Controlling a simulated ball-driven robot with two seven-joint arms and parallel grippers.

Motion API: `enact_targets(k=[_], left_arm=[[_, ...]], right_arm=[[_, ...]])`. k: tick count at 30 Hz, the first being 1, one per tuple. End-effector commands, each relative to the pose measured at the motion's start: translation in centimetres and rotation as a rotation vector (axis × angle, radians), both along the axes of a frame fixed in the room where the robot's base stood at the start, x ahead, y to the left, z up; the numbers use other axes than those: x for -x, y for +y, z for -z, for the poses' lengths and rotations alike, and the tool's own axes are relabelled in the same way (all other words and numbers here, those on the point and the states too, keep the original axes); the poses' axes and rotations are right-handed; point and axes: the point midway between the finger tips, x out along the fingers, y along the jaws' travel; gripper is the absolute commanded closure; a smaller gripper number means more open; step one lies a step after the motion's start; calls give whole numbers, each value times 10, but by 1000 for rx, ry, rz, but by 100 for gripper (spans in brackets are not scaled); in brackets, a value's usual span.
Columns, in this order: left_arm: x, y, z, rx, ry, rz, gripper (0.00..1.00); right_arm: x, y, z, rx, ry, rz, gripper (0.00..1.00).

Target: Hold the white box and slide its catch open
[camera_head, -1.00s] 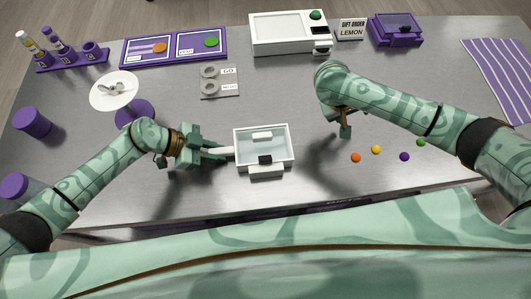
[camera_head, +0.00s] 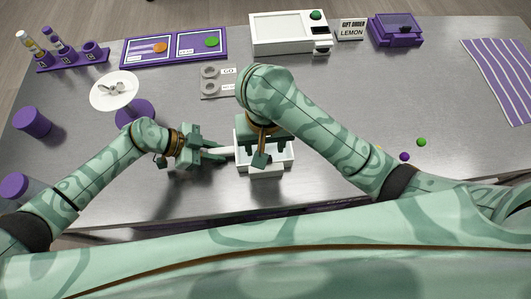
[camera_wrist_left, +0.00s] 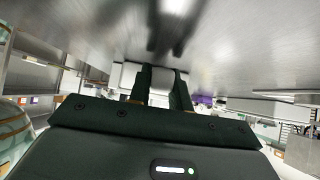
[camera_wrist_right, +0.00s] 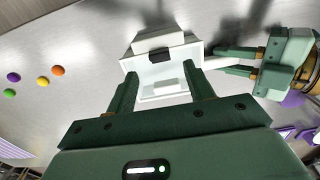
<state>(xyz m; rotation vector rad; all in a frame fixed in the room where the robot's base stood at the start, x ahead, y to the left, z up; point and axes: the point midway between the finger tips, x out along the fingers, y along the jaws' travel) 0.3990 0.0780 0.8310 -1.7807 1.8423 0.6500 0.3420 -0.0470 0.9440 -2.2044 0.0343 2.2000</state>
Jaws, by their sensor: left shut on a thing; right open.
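The white box (camera_head: 238,162) stands on the steel table, partly covered by my right arm in the head view. The right wrist view shows its open tray (camera_wrist_right: 147,75) and the small black catch (camera_wrist_right: 161,54) on its front edge. My left gripper (camera_head: 222,153) is shut on the box's white side handle; the handle also shows between the fingers in the left wrist view (camera_wrist_left: 160,84). My right gripper (camera_head: 262,161) is over the box's front part. Its fingers (camera_wrist_right: 158,78) are open, one towards each side of the tray, with the catch beyond their tips. I cannot tell whether they touch the box.
Coloured gummies, including a purple one (camera_head: 404,156) and a green one (camera_head: 421,142), lie to the right. A round white stand (camera_head: 114,90) is at the left. A white machine (camera_head: 288,35) and a purple box (camera_head: 396,30) stand at the back.

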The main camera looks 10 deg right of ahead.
Motion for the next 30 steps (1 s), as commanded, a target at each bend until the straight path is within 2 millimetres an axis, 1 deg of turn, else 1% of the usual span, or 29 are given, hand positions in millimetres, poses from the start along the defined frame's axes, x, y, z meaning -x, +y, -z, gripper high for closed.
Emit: enact_targets(k=[1,3,9,12,16,23,24,26,27,28,29,30], left_arm=[[0,0,1,-1,1,1,100],[1,0,1,-1,1,1,100],[0,0,0,-1,1,1,100],[0,0,0,-1,1,1,100],[0,0,0,-1,1,1,100],[0,0,0,-1,0,0,100],[0,0,0,-1,0,0,100],[0,0,0,-1,0,0,100],[0,0,0,-1,0,0,100],[0,0,0,-1,0,0,100],[0,0,0,-1,0,0,100],[0,0,0,-1,0,0,100]], right_arm=[[4,0,11,-1,15,6,47],[2,-2,20,7,11,6,47],[1,-2,45,7,7,2,47],[1,-1,52,5,6,2,47],[1,-1,57,4,3,0,47],[1,-1,57,4,3,0,47],[1,-1,57,4,3,0,58],[1,-1,57,4,3,0,75],[1,-1,57,4,3,0,86],[1,-1,57,4,3,0,95],[1,-1,57,4,3,0,100],[1,-1,57,4,3,0,100]])
